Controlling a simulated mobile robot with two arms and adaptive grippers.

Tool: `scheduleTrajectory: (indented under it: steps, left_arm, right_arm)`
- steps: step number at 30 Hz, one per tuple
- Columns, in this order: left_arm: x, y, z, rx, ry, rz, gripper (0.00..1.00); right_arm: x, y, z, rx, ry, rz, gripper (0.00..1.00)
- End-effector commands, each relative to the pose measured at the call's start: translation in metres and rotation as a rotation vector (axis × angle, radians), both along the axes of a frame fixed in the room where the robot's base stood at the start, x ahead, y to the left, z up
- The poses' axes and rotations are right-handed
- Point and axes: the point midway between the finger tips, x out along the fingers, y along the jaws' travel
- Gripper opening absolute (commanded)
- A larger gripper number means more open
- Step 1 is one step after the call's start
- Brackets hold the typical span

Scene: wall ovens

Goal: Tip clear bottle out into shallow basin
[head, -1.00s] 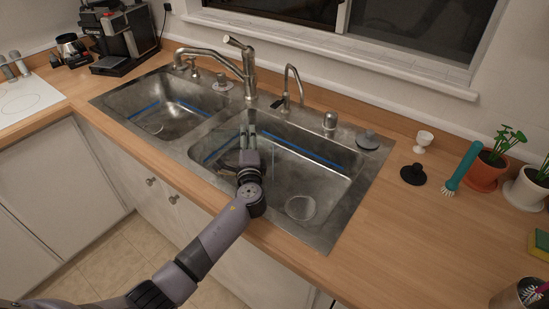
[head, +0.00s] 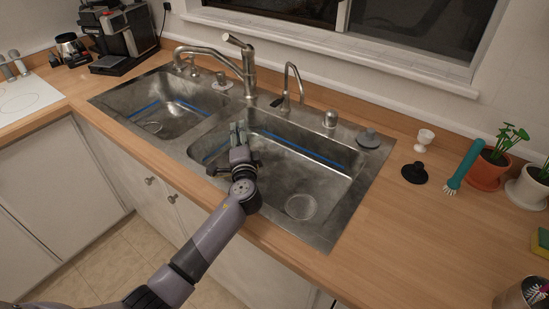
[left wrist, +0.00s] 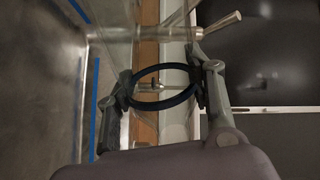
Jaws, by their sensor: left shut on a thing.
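My left gripper (head: 238,133) is over the left part of the large right basin (head: 330,188), near the divider. In the left wrist view its fingers (left wrist: 163,88) are shut on a see-through thing with a dark ring (left wrist: 163,68), which I take for the clear bottle. The bottle's outline is very faint in the head view, so its full shape and contents cannot be told. The small left basin (head: 185,118) lies left of the divider. I cannot tell which basin is the shallow one. My right gripper is not in view.
A tall faucet (head: 248,65) and a slim tap (head: 288,85) stand behind the basins. A black stopper (head: 414,173), white cup (head: 424,137), teal brush (head: 463,168) and potted plants (head: 487,170) are on the right counter. A coffee machine (head: 122,38) stands back left.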

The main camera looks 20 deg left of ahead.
Motion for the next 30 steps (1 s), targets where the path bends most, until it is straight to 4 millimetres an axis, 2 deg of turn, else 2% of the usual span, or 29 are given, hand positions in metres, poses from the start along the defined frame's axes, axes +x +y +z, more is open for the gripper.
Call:
scheduleTrajectory:
  steps: [2,4,10,17,18,19,22,24,30]
  left_arm:
    - [-0.003,0.007,0.002,-0.074,-0.034,0.001,0.03]
    - [-0.002,0.005,-0.008,-0.115,-0.051,0.0,0.03]
    - [-0.002,0.004,-0.017,-0.225,-0.1,0.0,0.03]
    - [0.001,-0.004,-0.009,-0.468,-0.205,-0.001,0.03]
    - [0.002,-0.005,-0.006,-0.51,-0.223,-0.002,0.03]
    - [0.002,-0.005,0.006,-0.538,-0.237,-0.001,0.03]
    - [0.002,-0.006,0.021,-0.634,-0.277,-0.001,0.03]
    - [0.0,0.0,0.02,-0.743,-0.324,0.0,0.03]
    - [-0.004,0.01,0.038,-1.022,-0.443,-0.001,0.03]
  right_arm:
    - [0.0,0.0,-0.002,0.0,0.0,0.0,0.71]
    - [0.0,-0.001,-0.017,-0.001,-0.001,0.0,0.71]
    - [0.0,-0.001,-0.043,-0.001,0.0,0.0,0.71]
    - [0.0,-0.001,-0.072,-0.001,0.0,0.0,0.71]
    - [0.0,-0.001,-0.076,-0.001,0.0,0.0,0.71]
    - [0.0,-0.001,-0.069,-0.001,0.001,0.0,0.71]
    - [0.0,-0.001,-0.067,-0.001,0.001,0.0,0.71]
    - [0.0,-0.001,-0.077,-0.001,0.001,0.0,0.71]
    - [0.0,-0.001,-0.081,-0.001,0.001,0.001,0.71]
